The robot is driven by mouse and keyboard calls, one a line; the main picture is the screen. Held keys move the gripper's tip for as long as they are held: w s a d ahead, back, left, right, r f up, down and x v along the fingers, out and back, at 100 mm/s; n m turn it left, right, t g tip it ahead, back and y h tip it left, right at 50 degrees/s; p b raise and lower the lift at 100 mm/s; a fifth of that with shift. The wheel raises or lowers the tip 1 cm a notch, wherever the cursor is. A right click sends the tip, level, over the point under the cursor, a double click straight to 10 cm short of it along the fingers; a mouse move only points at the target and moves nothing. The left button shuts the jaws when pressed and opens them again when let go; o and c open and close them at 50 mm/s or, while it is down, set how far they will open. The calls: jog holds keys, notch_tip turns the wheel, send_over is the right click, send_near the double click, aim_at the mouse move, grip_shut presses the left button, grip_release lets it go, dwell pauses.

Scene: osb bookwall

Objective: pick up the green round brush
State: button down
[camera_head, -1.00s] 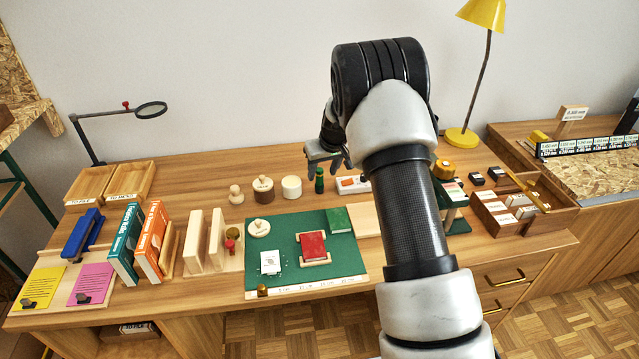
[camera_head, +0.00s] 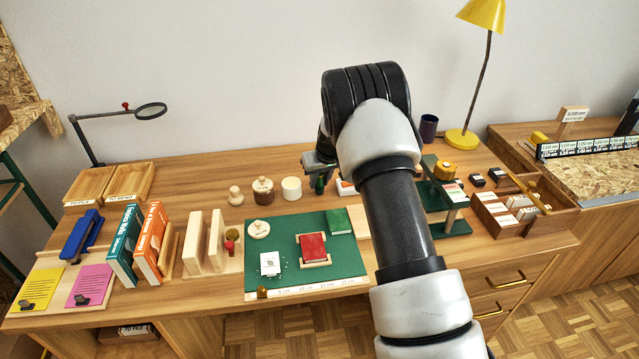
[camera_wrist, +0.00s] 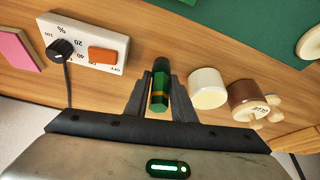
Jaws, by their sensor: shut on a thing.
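The green round brush (camera_wrist: 159,92) stands between the two fingers of my gripper (camera_wrist: 158,100) in the wrist view. In the head view the brush (camera_head: 319,186) shows only in part below my gripper (camera_head: 318,172), at the back of the desk. My arm hides part of that area. I cannot tell whether the brush still touches the desk.
A white round container (camera_head: 291,188) and a brown glue pot (camera_head: 263,190) stand close to the left. A white control box (camera_wrist: 88,44) with a knob and orange switch lies close by. A green mat (camera_head: 290,279) with a red book (camera_head: 313,246) lies in front.

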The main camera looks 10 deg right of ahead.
jog(key=shift+r, duration=0.1)
notch_tip(320, 180, up, 10)
jog(key=shift+f+p, duration=0.1)
jog(key=shift+p, duration=0.45)
jog(key=shift+a, duration=0.1)
dwell(0.4)
